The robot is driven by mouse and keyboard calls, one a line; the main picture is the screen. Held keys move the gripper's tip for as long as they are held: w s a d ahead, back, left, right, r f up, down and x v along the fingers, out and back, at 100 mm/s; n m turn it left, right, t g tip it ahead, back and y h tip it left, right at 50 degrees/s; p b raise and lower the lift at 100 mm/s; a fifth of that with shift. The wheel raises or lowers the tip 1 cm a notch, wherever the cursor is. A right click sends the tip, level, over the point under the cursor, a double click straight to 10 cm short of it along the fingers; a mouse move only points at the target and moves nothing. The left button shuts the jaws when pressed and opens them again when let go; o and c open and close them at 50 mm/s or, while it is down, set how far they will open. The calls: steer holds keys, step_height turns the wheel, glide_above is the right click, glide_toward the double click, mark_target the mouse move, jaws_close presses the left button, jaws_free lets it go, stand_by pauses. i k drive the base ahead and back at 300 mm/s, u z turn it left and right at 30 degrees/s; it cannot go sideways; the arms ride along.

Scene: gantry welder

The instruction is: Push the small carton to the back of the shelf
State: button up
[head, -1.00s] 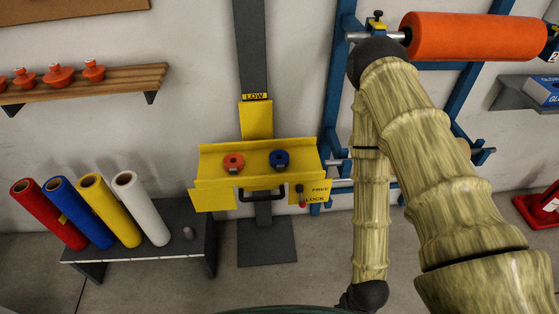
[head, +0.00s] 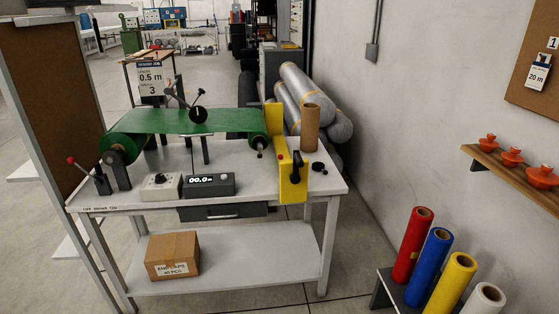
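A small brown carton (head: 173,255) with a white label stands upright on the lower shelf (head: 262,262) of a grey workbench, near the shelf's left end and close to its front edge. Bare shelf shows to the right of the carton. The space behind it is partly hidden by the carton and shaded by the bench top. My gripper and arm are outside the head view.
The bench top (head: 240,162) above holds a green belt (head: 185,122), a digital readout (head: 206,185) and a yellow lever unit (head: 291,175). Bench legs bound the shelf. Coloured rolls (head: 436,255) stand at the right. The floor has open room.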

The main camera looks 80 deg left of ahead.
mark_target(174, 256)
steer(key=u, duration=3.4)
steer(key=k, duration=0.2)
steer(key=u, duration=0.45)
steer(key=i, duration=0.7)
steer(key=u, duration=0.2)
